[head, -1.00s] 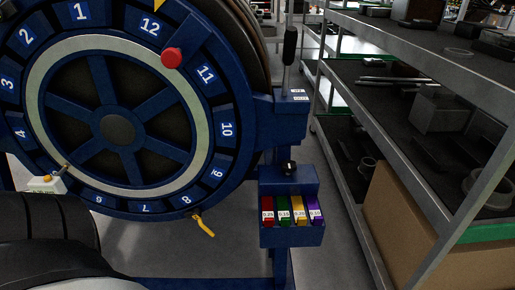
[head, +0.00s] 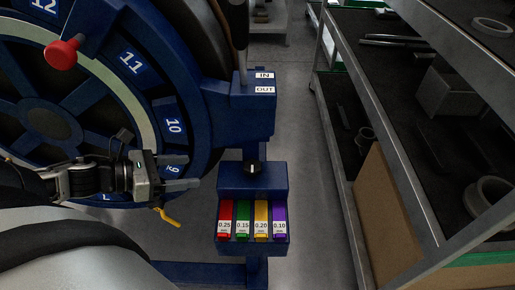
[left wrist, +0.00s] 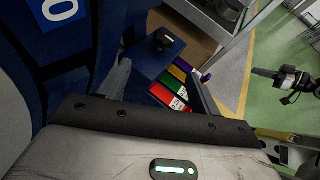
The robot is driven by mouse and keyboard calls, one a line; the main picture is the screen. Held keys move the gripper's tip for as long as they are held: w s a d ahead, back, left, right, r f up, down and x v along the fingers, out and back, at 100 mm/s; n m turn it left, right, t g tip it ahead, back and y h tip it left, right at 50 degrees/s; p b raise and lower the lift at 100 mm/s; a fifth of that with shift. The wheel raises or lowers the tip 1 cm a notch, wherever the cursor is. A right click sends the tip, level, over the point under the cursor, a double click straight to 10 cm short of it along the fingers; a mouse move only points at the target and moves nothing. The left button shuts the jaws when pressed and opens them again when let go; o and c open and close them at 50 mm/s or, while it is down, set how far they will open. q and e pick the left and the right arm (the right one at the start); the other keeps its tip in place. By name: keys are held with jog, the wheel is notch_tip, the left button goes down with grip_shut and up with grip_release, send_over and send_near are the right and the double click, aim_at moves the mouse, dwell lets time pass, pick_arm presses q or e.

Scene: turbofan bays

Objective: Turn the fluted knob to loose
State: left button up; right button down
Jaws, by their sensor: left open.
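The black fluted knob (head: 253,167) sits on top of a small blue box (head: 236,182) below the lever housing. Its fine setting is too small to read. In the left wrist view the knob (left wrist: 162,40) shows beyond my fingers. My left gripper (head: 190,171) is open and empty, to the left of the knob and apart from it, fingers pointing right towards the box. The left wrist view shows its two fingers (left wrist: 161,68) spread. A dark arm end at the right of the left wrist view seems to be my right gripper (left wrist: 268,74); its jaws are unclear.
The big blue numbered wheel (head: 150,85) with a red knob (head: 62,54) stands at left. A yellow handle (head: 167,217) hangs below it. A tray (head: 251,248) of coloured gauges is under the box. Metal shelving (head: 368,100) is at right, with clear floor between.

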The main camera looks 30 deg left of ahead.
pick_arm(q)
jog(key=m, duration=0.2)
jog(key=b, duration=1.2)
send_near(250, 166)
jog(key=shift+h, duration=0.3)
jog(key=x, duration=0.7)
jog(key=shift+w+a+f, duration=0.1)
jog(key=shift+w+f, duration=0.15)
jog(key=shift+f, duration=0.2)
jog(key=shift+w+d+f+b, duration=0.1)
jog(key=shift+w+d+b, duration=0.3)
jog(key=shift+b, duration=0.3)
jog(key=shift+w+b, duration=0.2)
jog(key=shift+b, duration=0.2)
jog(key=shift+d, duration=0.1)
pick_arm(e)
jog(key=shift+m+t+y, duration=0.3)
jog(key=shift+t+y, duration=0.2)
jog(key=shift+t, duration=0.2)
jog(key=f, duration=0.1)
jog(key=a+f, duration=0.1)
jog(key=f, duration=0.1)
jog(key=w+f, duration=0.1)
jog(key=f, duration=0.1)
jog(key=shift+a+f, duration=0.25)
pick_arm(q)
jog(key=shift+g, duration=0.3)
pick_arm(e)
jog(key=shift+r, duration=0.1)
